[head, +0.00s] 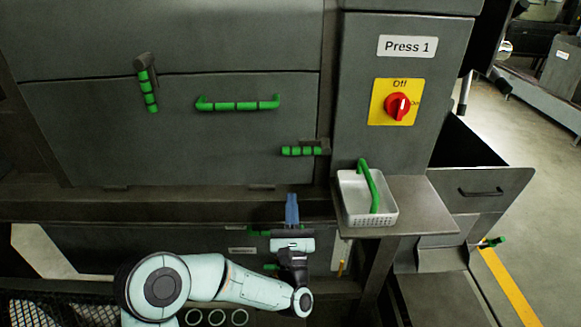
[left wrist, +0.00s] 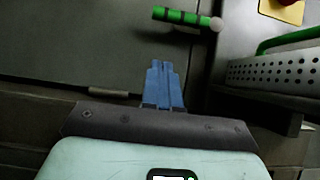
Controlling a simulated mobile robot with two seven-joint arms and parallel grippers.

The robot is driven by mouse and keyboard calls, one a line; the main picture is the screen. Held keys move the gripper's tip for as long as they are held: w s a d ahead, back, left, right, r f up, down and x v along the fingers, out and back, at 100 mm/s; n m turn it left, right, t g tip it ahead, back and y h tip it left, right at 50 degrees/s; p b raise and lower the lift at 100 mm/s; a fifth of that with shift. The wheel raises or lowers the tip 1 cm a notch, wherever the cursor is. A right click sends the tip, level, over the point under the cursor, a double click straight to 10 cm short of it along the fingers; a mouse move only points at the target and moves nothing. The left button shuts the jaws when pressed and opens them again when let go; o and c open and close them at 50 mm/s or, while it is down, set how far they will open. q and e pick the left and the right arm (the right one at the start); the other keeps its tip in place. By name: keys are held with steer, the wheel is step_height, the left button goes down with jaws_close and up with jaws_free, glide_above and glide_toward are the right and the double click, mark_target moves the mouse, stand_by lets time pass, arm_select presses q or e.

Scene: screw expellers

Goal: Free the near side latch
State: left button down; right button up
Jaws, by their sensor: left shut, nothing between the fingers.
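A hinged panel (head: 190,140) with a green bar handle (head: 238,104) fills the upper left of the head view. A side latch with a green banded grip (head: 301,151) lies level at the panel's right edge, its grip pointing left over the panel. Its green grip also shows at the top of the left wrist view (left wrist: 180,16). A second green-gripped latch (head: 149,90) hangs down over the panel's top edge. My left gripper (head: 291,198), with blue fingers, is shut and empty below the side latch, apart from it. The fingers also show in the left wrist view (left wrist: 163,70). My right gripper is out of view.
A white perforated basket (head: 367,217) with a green handle stands on a small shelf (head: 425,205) right of my left gripper. A red knob (head: 397,106) on a yellow plate is above it. Lower green-handled fittings (head: 258,233) are close beside my left gripper.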

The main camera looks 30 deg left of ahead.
arm_select(q)
steer(key=w+a+r+p, duration=0.1)
steer(key=w+a+r, duration=0.1)
steer(key=w+r, duration=0.2)
step_height(320, 180, up, 3)
steer(key=shift+a+f, duration=0.2)
steer(key=shift+a, duration=0.05)
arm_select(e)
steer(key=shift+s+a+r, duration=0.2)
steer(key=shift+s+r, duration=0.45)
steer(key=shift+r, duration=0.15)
arm_select(q)
steer(key=shift+r+m+h, duration=0.15)
steer(key=shift+m+h, duration=0.25)
